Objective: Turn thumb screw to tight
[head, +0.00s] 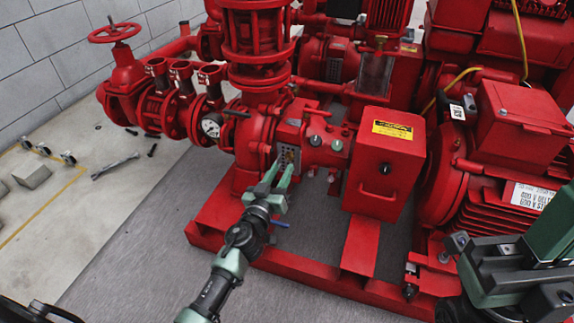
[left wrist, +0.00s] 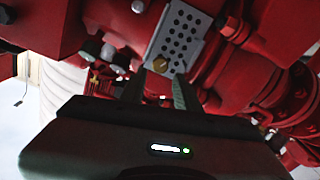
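A small brass thumb screw (left wrist: 160,65) sits at the lower edge of a grey perforated plate (left wrist: 178,38) on the red pump. The plate also shows in the head view (head: 287,133), where the screw is a tiny brass spot just beyond my fingertips. My left gripper (head: 281,171) points up at the plate with its two green fingers apart. In the left wrist view, the finger gap (left wrist: 158,90) lies just below the screw, with nothing visibly held. My right gripper (head: 515,272) shows only partly at the lower right, away from the screw; its fingertips are not clear.
A red box with a yellow label (head: 392,130) stands right of the plate. A pressure gauge (head: 211,128) and valve pipes are to the left. The red base frame (head: 290,262) runs below. Loose tools (head: 115,165) lie on the left floor.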

